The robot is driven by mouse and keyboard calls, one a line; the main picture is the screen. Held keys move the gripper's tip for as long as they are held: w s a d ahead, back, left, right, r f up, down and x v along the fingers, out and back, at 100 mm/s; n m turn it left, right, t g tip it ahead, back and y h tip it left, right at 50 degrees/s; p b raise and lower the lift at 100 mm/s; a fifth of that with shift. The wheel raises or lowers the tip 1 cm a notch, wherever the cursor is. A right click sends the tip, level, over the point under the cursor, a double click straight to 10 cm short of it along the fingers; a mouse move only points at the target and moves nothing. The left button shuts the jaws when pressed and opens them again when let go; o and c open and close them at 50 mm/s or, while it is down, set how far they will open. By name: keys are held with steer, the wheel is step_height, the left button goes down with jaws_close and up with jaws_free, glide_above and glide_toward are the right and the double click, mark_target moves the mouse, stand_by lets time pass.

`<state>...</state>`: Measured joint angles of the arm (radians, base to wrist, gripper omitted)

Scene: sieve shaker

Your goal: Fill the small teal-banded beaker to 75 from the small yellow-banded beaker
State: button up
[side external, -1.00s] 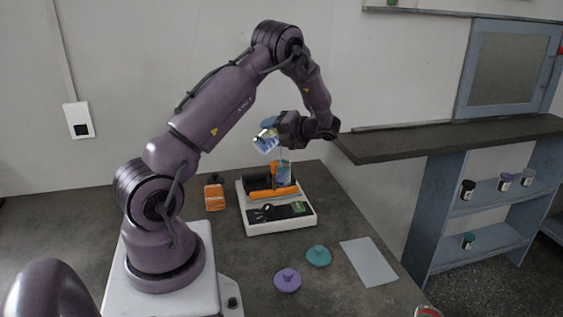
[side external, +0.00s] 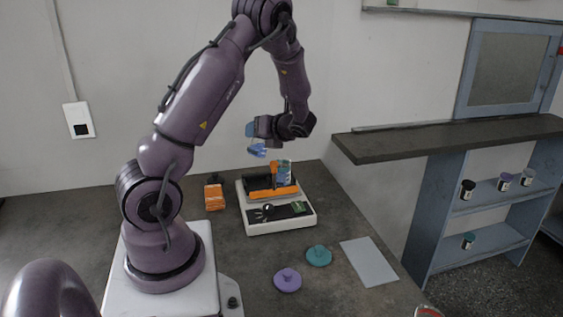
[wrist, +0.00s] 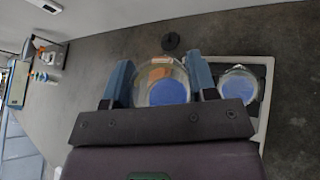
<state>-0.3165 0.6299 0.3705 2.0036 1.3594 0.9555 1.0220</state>
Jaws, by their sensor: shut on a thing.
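My gripper (side external: 254,140) is shut on a small clear beaker (wrist: 150,74) that holds blue liquid. It is in the air, up and left of the white balance. In the wrist view the beaker sits between the two blue fingers; its band colour cannot be told. A second small beaker (side external: 284,171) with a teal-blue look stands on the balance (side external: 282,226). It also holds blue liquid, seen from above in the wrist view (wrist: 238,86). The liquid level against its marks is too small to read.
An orange holder (side external: 274,191) lies across the balance near the standing beaker. An orange item (side external: 214,197) stands left of it. A purple lid (side external: 287,280), a teal lid (side external: 319,256) and a pale flat pad (side external: 368,262) lie in front. The shelf (side external: 480,209) stands at right.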

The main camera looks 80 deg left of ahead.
mark_target(254, 148)
steer(key=f, duration=0.1)
steer(key=s+f+n, duration=0.1)
steer(key=f, duration=0.1)
steer(key=shift+s+d+f+t+y, duration=0.2)
steer(key=shift+s+d+t+y, duration=0.1)
steer(key=shift+d+t, duration=0.1)
steer(key=shift+s+d+f+n+t+y, duration=0.15)
steer(key=shift+s+n+t, duration=0.1)
steer(key=shift+s+n, duration=0.2)
steer(key=shift+s+d+f+n+t+y, duration=0.15)
steer(key=shift+s+n+t, duration=0.1)
steer(key=shift+s+n, duration=0.15)
step_height(254, 148, up, 19)
steer(key=w+d+m+t+h, duration=0.1)
steer(key=w+d+m+t, duration=0.95)
steer(key=w+d, duration=0.55)
steer(key=w+d+m+t+h, duration=0.3)
steer(key=d+m+h, duration=0.1)
steer(key=d, duration=0.5)
steer(key=w+d+m+t+h, duration=0.3)
steer(key=d+t+h, duration=0.1)
steer(key=d, duration=0.5)
steer(key=shift+g, duration=0.25)
steer(key=shift+s+d+f, duration=0.1)
steer(key=shift+f, duration=1.1)
steer(key=shift+s+d+f, duration=0.1)
steer(key=shift+f, duration=1.1)
